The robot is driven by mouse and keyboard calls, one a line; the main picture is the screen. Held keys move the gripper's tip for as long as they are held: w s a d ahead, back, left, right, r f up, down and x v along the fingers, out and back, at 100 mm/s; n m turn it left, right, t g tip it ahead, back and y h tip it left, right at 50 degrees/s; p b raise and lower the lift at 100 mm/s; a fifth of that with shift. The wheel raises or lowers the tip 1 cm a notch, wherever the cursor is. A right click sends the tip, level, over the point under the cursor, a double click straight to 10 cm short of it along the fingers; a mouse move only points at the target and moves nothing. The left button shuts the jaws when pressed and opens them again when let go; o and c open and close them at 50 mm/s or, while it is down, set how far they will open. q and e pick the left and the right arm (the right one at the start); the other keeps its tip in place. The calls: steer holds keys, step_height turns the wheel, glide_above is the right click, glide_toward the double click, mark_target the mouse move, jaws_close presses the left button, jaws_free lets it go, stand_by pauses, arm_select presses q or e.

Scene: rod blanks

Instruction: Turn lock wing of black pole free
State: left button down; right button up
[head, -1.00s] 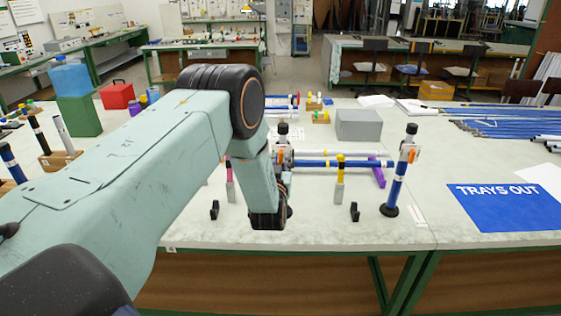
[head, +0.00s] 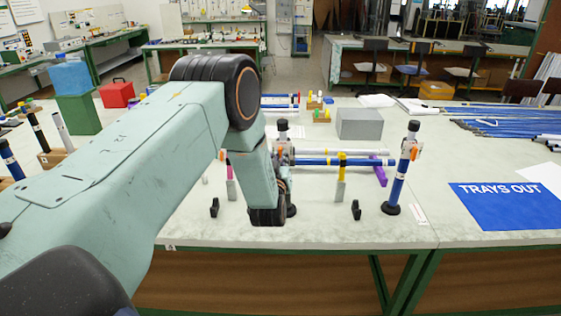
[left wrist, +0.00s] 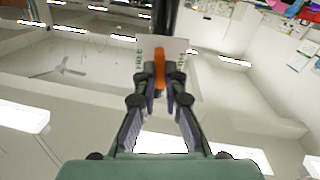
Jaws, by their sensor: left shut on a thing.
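The black pole (left wrist: 165,20) rises behind a white plate (left wrist: 174,46) in the left wrist view. The orange lock wing (left wrist: 159,68) stands in front of this plate, upright in that picture. The plate's left side reads FREE; the lettering on its right is hard to read. My left gripper (left wrist: 160,95) is shut on the wing, one finger on each side. In the head view, my left arm hides most of this pole; its black top (head: 283,126) shows beside my wrist. My right gripper is not in view.
A blue pole (head: 397,188) with its own orange wing stands to the right. Blue and white rods (head: 340,162) lie crosswise between the poles. Black hooks (head: 356,210) and a yellow-topped post (head: 341,178) stand nearby. A blue TRAYS OUT sheet (head: 510,218) lies at right.

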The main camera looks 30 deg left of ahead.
arm_select(q)
steer(key=shift+s+a+f+n+b, duration=0.1)
steer(key=shift+f+n+b, duration=0.05)
steer(key=shift+n+b, duration=2.35)
steer(key=shift+d+f+n+b, duration=0.1)
steer(key=shift+n+b, duration=2.05)
steer(key=shift+n, duration=0.6)
steer(key=shift+s+a+f+n+b, duration=0.1)
steer(key=shift+f+n+b, duration=0.05)
steer(key=shift+n+b, duration=2.35)
steer(key=shift+n, duration=0.25)
steer(key=c, duration=1.4)
jaws_free()
steer(key=shift+w, duration=0.15)
steer(key=shift+r, duration=0.1)
steer(key=v, duration=1.2)
